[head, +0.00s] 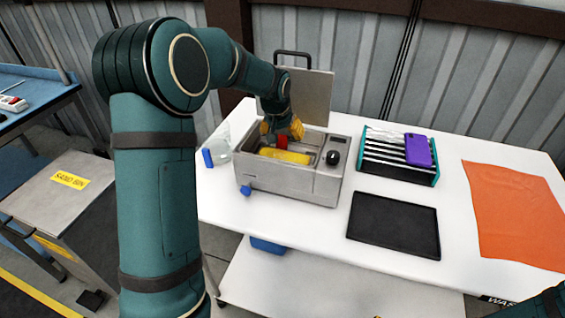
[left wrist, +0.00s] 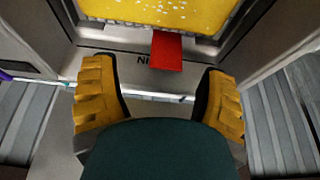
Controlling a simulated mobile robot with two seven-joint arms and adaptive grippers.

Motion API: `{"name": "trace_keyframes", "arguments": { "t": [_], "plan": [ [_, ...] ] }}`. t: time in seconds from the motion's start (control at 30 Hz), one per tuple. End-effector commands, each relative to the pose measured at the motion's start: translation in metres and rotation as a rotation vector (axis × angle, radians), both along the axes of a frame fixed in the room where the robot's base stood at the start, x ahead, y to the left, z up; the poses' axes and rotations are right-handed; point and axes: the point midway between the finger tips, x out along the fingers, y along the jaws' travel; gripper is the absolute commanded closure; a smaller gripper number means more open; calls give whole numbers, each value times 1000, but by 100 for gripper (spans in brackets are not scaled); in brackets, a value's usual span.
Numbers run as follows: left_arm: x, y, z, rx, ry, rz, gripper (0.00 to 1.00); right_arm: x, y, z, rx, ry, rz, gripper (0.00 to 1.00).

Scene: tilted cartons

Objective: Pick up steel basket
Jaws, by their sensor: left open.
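A steel tank unit (head: 290,184) with its lid raised stands on the white table in the head view. Inside it lies something yellow (head: 285,156) with a red tab (head: 282,141) at its back edge. I cannot make out the steel basket's own walls for certain. My left gripper (head: 290,128) is at the tank's back edge, above the red tab. In the left wrist view its yellow-padded fingers are open and empty, with the red tab (left wrist: 166,50) between and ahead of them, apart from both. The speckled yellow surface (left wrist: 150,14) lies beyond. My right gripper is out of view.
A rack (head: 400,158) with a purple phone (head: 419,150) stands right of the tank. A black tray (head: 394,224) and an orange cloth (head: 515,213) lie farther right. A clear jar with a blue cap (head: 208,158) is at the tank's left. The table's front is clear.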

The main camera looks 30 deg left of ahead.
Motion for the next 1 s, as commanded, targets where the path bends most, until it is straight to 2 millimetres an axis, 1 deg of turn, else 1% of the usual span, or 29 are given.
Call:
{"name": "trace_keyframes", "arguments": {
  "t": [0.17,0.3,0.4,0.67,0.7,0.77,0.8,0.9,1.0],
  "plan": [
    [1,4,-16,0,2,1,27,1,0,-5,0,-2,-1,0],
    [4,9,-37,-1,2,1,27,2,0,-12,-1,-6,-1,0],
    [9,9,-48,-1,3,2,27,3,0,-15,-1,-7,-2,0],
    [12,10,-50,0,0,1,27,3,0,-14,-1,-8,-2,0],
    [12,10,-50,0,0,1,33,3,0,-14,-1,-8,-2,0],
    [12,10,-50,0,0,1,54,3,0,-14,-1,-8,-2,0],
    [12,10,-50,0,0,1,68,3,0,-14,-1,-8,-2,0],
    [12,10,-50,-1,1,1,100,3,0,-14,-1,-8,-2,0],
    [11,9,-50,-1,1,1,100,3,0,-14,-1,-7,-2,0]
  ]
}}
